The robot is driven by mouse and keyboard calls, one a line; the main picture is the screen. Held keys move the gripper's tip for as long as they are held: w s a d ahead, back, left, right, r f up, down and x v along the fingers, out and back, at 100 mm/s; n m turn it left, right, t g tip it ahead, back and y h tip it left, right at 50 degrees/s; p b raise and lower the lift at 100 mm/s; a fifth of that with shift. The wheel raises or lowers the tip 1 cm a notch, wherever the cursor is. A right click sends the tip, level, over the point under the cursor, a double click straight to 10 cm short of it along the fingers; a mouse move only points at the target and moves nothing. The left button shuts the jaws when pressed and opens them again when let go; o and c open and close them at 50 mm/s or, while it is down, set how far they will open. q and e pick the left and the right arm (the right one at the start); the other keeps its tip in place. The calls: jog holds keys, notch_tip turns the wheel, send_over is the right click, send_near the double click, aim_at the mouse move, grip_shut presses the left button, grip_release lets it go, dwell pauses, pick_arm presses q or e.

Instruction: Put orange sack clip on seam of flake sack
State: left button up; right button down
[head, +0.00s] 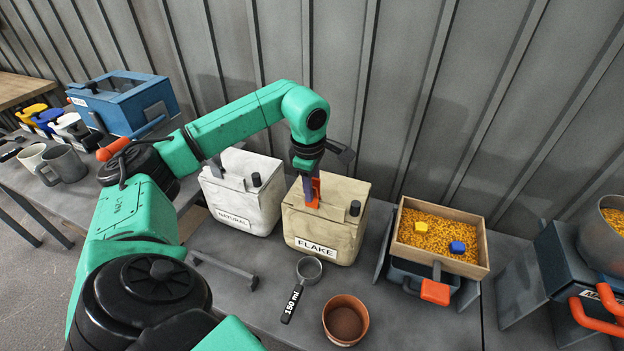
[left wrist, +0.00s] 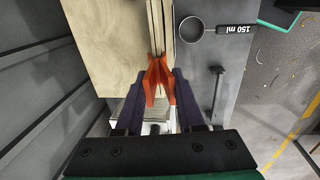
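The tan flake sack (head: 322,229), labelled FLAKE, stands upright on the bench. Its raised seam shows in the left wrist view (left wrist: 158,25) as pale folded layers. The orange sack clip (head: 313,192) is at the top of this sack. In the left wrist view the clip (left wrist: 153,84) lies at the near end of the seam, its jaws seeming to lie on either side of it; I cannot tell how firmly it grips. My left gripper (left wrist: 160,88) has its dark purple fingers closed on the clip's sides. My right gripper is out of view.
A white sack (head: 240,205) labelled NATURAL stands close on the left. A 150 ml scoop (head: 308,270) and a brown pot (head: 345,321) lie in front. A wooden tray of yellow pellets (head: 408,203) stands right. A ribbed wall rises close behind.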

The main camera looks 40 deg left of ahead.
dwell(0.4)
pick_arm(q)
jog(key=o, duration=0.6)
jog(key=shift+r, duration=0.1)
jog(key=r, duration=0.5)
jog(key=s+r, duration=0.1)
jog(key=r, duration=0.2)
jog(key=shift+d+r, duration=0.15)
jog(key=shift+d, duration=0.05)
jog(key=r, duration=0.2)
jog(key=r+p, duration=0.1)
jog(key=r, duration=0.1)
jog(key=r+p, duration=0.1)
jog(key=r, duration=0.1)
jog(key=shift+s+d, duration=0.1)
jog(key=shift+s, duration=0.3)
